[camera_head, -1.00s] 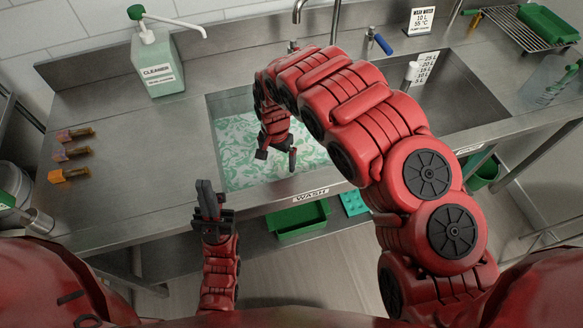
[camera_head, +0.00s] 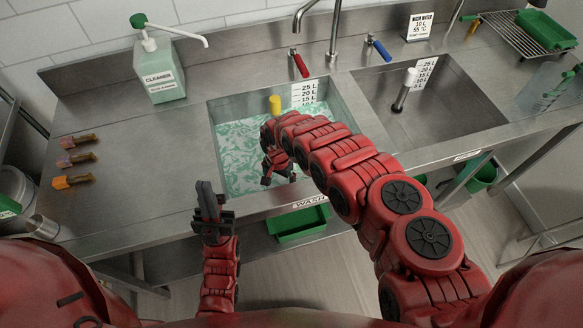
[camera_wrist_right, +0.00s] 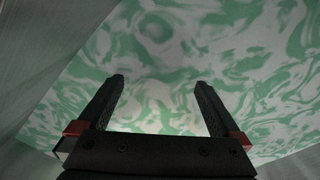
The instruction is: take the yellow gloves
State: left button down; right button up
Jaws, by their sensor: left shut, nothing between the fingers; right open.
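I cannot make out yellow gloves in either view. A small yellow upright piece (camera_head: 275,104) shows at the back of the left sink basin; it looks like a cylinder, and its lower part is hidden by my right arm. My right gripper (camera_head: 280,179) is over the front part of the left basin, pointing down. In the right wrist view its fingers (camera_wrist_right: 159,82) are apart with nothing between them, above green and white foamy water (camera_wrist_right: 165,35).
A cleaner bottle (camera_head: 160,75) stands behind left, with several small brushes (camera_head: 75,160) at the left. Red (camera_head: 300,63) and blue (camera_head: 378,46) tap handles and a faucet stand behind. The right basin (camera_head: 450,110) holds a standpipe (camera_head: 404,90). A green bin (camera_head: 298,224) sits below.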

jog(key=shift+d+f, duration=0.1)
jog(key=shift+f, duration=1.35)
jog(key=c, duration=1.5)
jog(key=shift+o, duration=0.2)
jog(key=shift+r, duration=0.1)
jog(key=shift+w+r, duration=0.1)
jog(key=shift+r, duration=1)
notch_tip(320, 180, up, 6)
jog(key=shift+f+b, duration=0.15)
jog(key=shift+b, duration=0.45)
jog(key=shift+r, duration=0.95)
